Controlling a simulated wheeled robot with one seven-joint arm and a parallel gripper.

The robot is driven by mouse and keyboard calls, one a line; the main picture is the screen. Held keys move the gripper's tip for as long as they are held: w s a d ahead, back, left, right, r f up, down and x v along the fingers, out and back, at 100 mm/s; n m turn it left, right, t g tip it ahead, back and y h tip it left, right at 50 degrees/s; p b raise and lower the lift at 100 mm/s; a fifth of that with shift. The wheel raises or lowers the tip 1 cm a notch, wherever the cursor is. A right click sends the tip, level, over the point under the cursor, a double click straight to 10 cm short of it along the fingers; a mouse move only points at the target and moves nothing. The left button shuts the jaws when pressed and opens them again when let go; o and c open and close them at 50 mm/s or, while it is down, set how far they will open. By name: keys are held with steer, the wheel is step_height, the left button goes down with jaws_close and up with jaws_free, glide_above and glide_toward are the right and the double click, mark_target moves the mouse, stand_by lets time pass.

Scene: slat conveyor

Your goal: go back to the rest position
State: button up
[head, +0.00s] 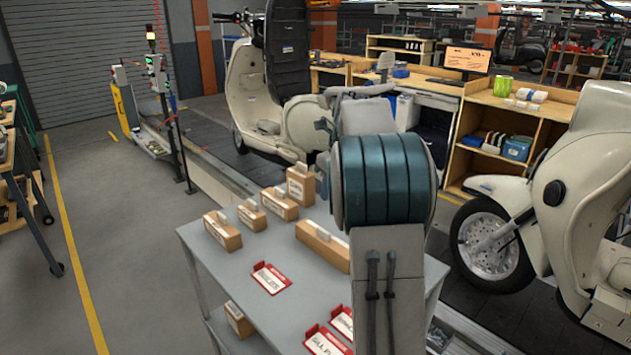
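My own arm rises from the bottom of the head view, with a large teal-banded joint and grey links behind it. My gripper is not visible; it is either hidden behind the arm or outside the frame. A grey work table (222,270) stands in front of me, partly covered by the arm. On it are several small cardboard boxes, among them an upright one (301,186), a left one (222,231) and a long one (323,246). Red-edged label cards lie flat on the table, one (271,279) near its middle.
A cream scooter (252,95) stands on the conveyor behind the table. Another scooter (585,200) is close on the right. Wooden shelving (547,118) stands behind. A signal post (158,75) is at back left. The grey floor (120,230) on the left is mostly clear.

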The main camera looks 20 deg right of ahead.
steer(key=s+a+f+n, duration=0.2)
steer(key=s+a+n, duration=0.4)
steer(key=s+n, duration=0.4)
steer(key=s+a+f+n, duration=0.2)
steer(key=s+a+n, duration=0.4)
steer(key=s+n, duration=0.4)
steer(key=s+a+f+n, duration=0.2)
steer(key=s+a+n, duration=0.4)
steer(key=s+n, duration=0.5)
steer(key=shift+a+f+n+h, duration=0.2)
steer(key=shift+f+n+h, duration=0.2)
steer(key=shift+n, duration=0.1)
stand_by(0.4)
